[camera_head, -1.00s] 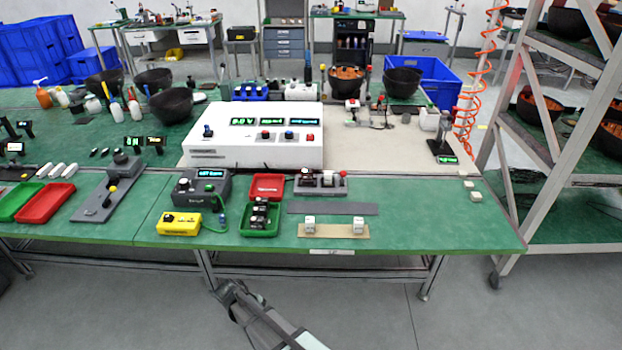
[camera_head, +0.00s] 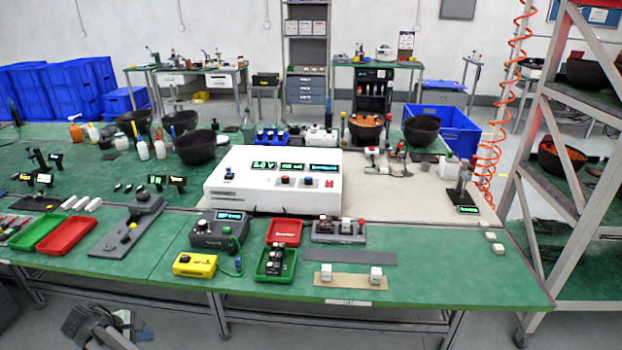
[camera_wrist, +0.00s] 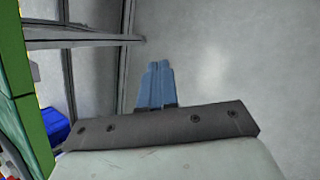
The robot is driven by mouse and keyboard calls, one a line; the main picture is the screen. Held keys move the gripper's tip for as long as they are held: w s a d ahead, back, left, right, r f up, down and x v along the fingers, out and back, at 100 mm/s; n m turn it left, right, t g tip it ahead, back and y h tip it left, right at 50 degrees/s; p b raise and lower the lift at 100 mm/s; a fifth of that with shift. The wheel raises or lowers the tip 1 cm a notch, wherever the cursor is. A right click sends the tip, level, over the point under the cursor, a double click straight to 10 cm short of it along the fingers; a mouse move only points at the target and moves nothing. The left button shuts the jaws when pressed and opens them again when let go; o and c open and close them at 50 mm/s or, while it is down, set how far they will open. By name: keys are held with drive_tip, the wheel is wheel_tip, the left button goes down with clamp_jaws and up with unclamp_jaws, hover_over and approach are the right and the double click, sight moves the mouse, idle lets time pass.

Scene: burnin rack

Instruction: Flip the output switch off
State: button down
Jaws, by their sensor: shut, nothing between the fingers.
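A white power unit (camera_head: 272,181) stands on the green bench in the head view. Part of my arm shows low at the left of the head view, in front of the bench.
In front of the unit lie a grey meter (camera_head: 219,231), a yellow box (camera_head: 194,264), a red tray (camera_head: 284,232), a green tray (camera_head: 262,268) and a grey fixture (camera_head: 339,231). A shelf rack (camera_head: 580,180) stands at the right. The beige mat right of the unit has clear room.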

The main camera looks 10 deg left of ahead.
drive_tip(key=shift+m+g+y, duration=0.3)
drive_tip(key=shift+m+g, duration=0.1)
drive_tip(key=shift+g, duration=0.2)
drive_tip(key=w+r, duration=0.6)
drive_tip(key=r, duration=0.1)
drive_tip(key=w+r, duration=0.7)
drive_tip(key=shift+w+a, duration=0.2)
drive_tip(key=shift+w, duration=0.05)
drive_tip(key=w+d+r+g, duration=0.1)
drive_tip(key=w+d+r, duration=0.45)
drive_tip(key=w, duration=0.45)
wheel_tip(320, 180, up, 17)
drive_tip(key=m+g+y, duration=0.2)
drive_tip(key=m, duration=0.1)
hover_over(330, 181)
drive_tip(key=s, duration=0.2)
drive_tip(key=f, duration=0.4)
drive_tip(key=w+f, duration=0.1)
drive_tip(key=f, duration=0.7)
drive_tip(key=shift+w+f, duration=0.15)
drive_tip(key=shift+w, duration=0.15)
drive_tip(key=shift+f, duration=0.2)
